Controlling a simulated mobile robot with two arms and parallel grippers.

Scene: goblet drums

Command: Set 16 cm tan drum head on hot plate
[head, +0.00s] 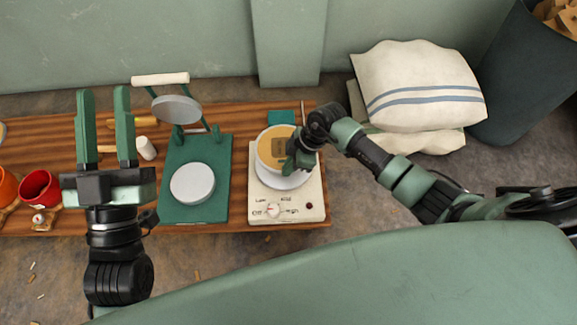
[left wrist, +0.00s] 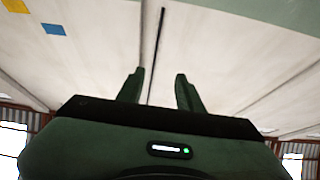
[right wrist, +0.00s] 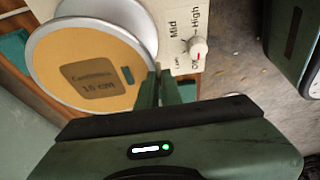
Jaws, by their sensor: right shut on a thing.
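The tan drum head (head: 267,150) is a round tan disc with a pale rim and a dark label. My right gripper (head: 296,160) is shut on its near right edge. In the right wrist view the tan drum head (right wrist: 75,55) overlaps the grey heating disc of the hot plate. The hot plate (head: 262,205) is a cream box with a knob and red light; its disc (head: 290,182) shows partly below the drum head. I cannot tell whether they touch. My left gripper (head: 106,130) is open and empty, fingers pointing up the picture.
Left of the hot plate stands a green press (head: 207,207) with a round grey plate (head: 192,183) and a white-handled lever (head: 160,79). A red cup (head: 40,187) and a small white bottle (head: 146,148) are farther left. White sacks (head: 420,80) lie at right.

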